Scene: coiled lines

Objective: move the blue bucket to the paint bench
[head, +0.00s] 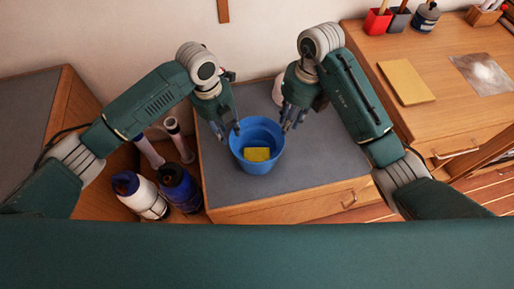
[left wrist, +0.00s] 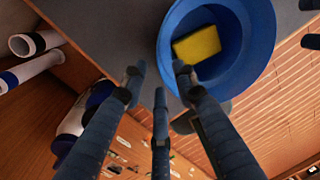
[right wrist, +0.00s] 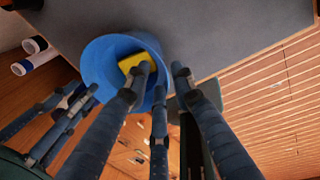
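The blue bucket (head: 272,160) stands upright on a grey-topped wooden cabinet (head: 229,191), with a yellow sponge (head: 257,154) inside. My left gripper (head: 228,133) is open and empty at the bucket's left rim. My right gripper (head: 291,127) is open and empty at its upper right rim. The bucket also shows beyond the fingers in the left wrist view (left wrist: 248,45) and the right wrist view (right wrist: 98,66). I cannot tell whether any finger touches it. No surface is marked as the paint bench; a wooden bench (head: 458,110) stands at the right.
The right bench holds a tan board (head: 406,82), a shiny sheet (head: 484,73), a red pot (head: 377,21) and a dark bottle (head: 427,16). Bottles (head: 180,187) and rolled tubes stand low, left of the cabinet. The cabinet top is clear around the bucket. A pale object is partly hidden behind my right gripper.

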